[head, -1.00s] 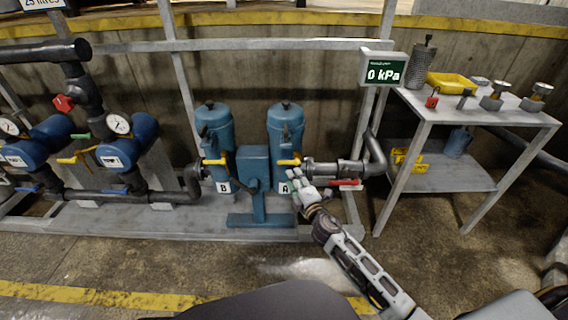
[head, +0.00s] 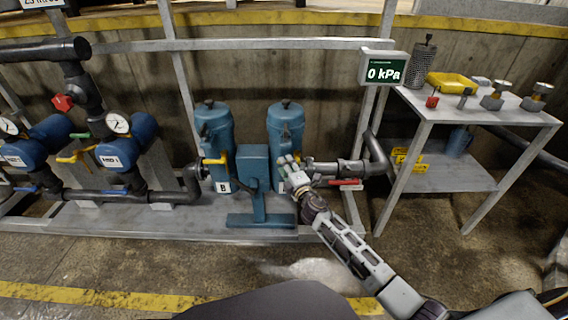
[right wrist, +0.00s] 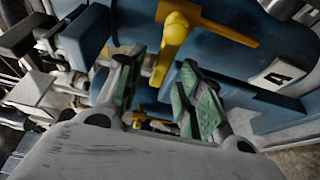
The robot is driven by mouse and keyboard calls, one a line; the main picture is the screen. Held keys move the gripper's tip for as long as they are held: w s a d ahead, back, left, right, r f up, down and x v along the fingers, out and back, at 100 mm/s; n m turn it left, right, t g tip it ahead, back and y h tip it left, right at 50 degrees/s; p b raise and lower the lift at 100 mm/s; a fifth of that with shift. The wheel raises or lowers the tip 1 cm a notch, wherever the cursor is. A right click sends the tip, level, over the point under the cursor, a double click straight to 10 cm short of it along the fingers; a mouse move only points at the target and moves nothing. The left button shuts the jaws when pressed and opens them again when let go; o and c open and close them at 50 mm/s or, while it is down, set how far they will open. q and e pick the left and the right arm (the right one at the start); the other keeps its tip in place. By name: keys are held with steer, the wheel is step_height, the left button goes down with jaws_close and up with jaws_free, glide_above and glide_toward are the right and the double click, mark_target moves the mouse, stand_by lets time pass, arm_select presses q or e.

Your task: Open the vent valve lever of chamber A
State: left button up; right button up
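Chamber A (head: 286,122) is the right one of two blue cylinders in the head view. My right gripper (head: 288,162) is in front of its lower part and hides its label and most of the yellow lever there. In the right wrist view, a yellow lever (right wrist: 174,38) has a round hub, one arm to the right and one pointing down. The label A (right wrist: 277,75) shows beside it. My right gripper's green-padded fingers (right wrist: 158,76) are apart, with the downward arm seen between their tips. I cannot tell whether they touch it. My left gripper is out of view.
Chamber B (head: 214,130) stands to the left with its own yellow lever (head: 222,161). A red-handled lever (head: 345,182) is on the pipe right of chamber A. A display (head: 384,71) reads 0 kPa. A metal table (head: 440,105) stands at the right.

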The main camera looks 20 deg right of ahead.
steer(key=shift+w+a, duration=0.15)
steer(key=shift+w, duration=1.25)
steer(key=shift+c, duration=0.3)
jaws_close()
